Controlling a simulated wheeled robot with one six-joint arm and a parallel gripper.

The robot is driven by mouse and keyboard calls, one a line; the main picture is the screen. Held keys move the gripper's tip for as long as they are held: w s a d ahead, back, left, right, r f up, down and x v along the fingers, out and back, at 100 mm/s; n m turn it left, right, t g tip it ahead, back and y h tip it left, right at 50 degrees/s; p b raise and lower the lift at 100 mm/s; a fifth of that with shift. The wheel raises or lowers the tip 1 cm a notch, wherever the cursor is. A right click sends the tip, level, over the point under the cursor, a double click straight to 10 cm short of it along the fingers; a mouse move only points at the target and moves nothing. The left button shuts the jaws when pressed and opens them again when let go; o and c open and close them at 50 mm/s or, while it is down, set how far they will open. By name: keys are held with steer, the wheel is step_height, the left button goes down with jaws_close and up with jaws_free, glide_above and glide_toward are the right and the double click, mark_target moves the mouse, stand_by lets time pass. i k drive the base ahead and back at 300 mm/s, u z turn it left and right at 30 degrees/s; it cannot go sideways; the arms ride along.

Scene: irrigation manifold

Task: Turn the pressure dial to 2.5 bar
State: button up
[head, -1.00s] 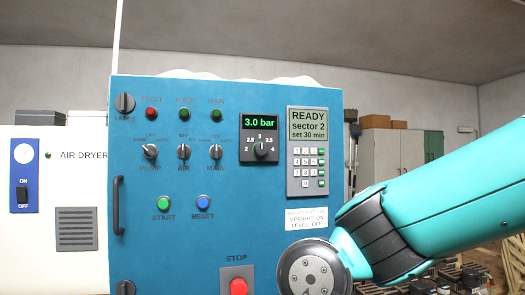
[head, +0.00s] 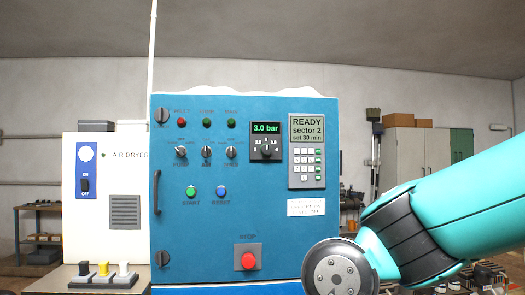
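The pressure dial (head: 267,148) is a dark round knob on a black plate, in the upper middle right of the blue panel in the head view. Its pointer looks to point straight up, toward the 3 mark. The green display (head: 266,128) above it reads 3.0 bar. My teal arm reaches in from the right, and its round grey joint is at the lower right, below the dial and apart from it in the picture. My gripper is not in view.
The blue cabinet (head: 220,262) also carries a keypad unit (head: 306,152) reading READY sector 2, several selector switches, a green button (head: 191,191), a blue button (head: 222,191) and a red stop button (head: 248,261). A door handle (head: 156,193) stands out at left. The white air dryer (head: 90,225) is beside it.

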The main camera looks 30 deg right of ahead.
mark_target(266, 149)
steer(key=u, duration=1.55)
steer(key=i, duration=1.15)
steer(key=z, duration=1.25)
